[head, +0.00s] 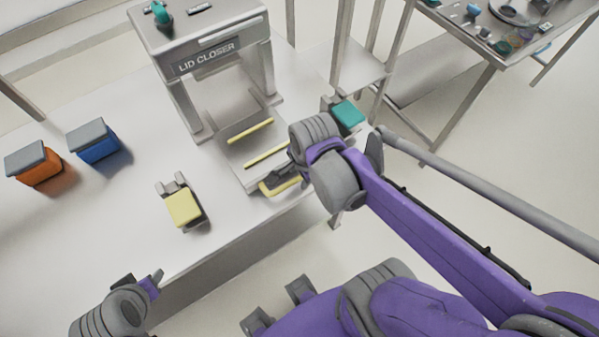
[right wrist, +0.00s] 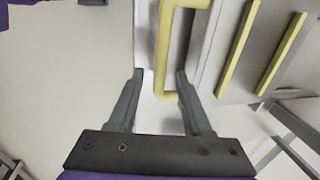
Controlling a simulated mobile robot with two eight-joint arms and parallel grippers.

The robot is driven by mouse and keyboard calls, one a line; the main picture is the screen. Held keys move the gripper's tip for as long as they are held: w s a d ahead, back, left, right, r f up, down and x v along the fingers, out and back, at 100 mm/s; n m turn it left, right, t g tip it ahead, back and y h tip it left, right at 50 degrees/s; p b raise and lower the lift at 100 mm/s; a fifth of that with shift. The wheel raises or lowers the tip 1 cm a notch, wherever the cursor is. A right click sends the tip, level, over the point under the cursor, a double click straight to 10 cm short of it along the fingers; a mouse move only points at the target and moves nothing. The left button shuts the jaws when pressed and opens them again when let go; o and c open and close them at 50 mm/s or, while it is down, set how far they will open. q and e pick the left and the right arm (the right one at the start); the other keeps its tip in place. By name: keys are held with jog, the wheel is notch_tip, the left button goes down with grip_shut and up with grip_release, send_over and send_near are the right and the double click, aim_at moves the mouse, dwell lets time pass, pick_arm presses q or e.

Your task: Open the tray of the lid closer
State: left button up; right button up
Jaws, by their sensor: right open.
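The lid closer (head: 218,58) stands at the back of the white table, its label facing me. Its pale tray (head: 236,160) lies low at its front, with two yellow bars across it. A yellow handle (head: 281,187) is on the tray's front edge; in the right wrist view the handle (right wrist: 163,60) is a yellow loop. My right gripper (right wrist: 160,88) is open. Its fingertips lie around the near end of the handle in that view; contact cannot be told. In the head view its wrist hides part of the tray. My left gripper (head: 140,281) shows only partly at lower left.
A blue box (head: 97,148) and an orange box (head: 40,175) with grey lids stand on the left. A yellow block (head: 183,208) in a grey holder stands at the table's front. A teal-topped item (head: 347,114) is right of the tray. Another cluttered table (head: 470,50) is upper right.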

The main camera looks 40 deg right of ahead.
notch_tip(320, 180, up, 11)
jog(key=s+p, duration=0.1)
jog(key=s, duration=0.1)
jog(key=shift+f+p, duration=0.15)
jog(key=shift+p, duration=0.25)
jog(key=shift+a, duration=0.1)
